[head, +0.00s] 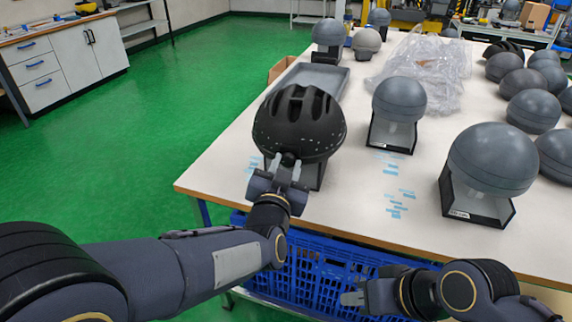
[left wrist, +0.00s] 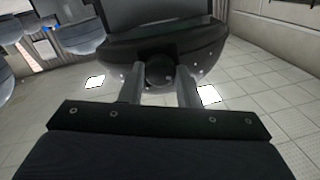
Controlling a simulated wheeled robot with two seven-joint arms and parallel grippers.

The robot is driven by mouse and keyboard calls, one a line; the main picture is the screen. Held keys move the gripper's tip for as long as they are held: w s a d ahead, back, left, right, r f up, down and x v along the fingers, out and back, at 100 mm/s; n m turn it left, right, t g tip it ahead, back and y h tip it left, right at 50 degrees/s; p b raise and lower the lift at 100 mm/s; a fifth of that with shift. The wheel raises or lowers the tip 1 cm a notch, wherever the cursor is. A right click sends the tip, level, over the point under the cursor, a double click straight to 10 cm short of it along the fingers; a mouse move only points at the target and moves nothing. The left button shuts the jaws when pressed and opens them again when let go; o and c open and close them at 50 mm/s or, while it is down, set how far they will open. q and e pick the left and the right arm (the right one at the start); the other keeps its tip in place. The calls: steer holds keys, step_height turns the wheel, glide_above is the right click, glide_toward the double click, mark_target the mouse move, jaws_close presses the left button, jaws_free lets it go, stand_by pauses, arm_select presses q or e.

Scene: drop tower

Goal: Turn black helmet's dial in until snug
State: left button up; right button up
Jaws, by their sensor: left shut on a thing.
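The black helmet (head: 300,121) sits on a stand at the near left of the table, with vent slots on top. My left gripper (head: 285,168) is at the helmet's near lower rim, its two fingers around the dial. In the left wrist view the round dark dial (left wrist: 159,73) sits between the fingers of my left gripper (left wrist: 160,88), below the helmet's dark rim (left wrist: 200,58). In the head view the dial is mostly hidden by the fingers. My right gripper (head: 353,298) is low at the table's front edge, near the blue crate, away from the helmet; its finger gap is unclear.
Grey head forms on black stands (head: 490,165) (head: 398,105) stand to the right. Several grey balls (head: 533,111) lie at the far right. A grey tray (head: 325,78) and clear plastic wrap (head: 428,62) lie behind. A blue crate (head: 315,275) is below the front edge.

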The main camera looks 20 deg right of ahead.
arm_select(q)
steer(key=m+p, duration=0.2)
steer(key=m, duration=0.4)
steer(key=shift+p, duration=0.35)
steer(key=m+p, duration=0.1)
steer(key=m, duration=0.2)
steer(key=shift+d, duration=0.1)
steer(key=shift+m+p, duration=0.35)
steer(key=shift+m, duration=1.05)
steer(key=o, duration=1)
steer(key=shift+s, duration=0.1)
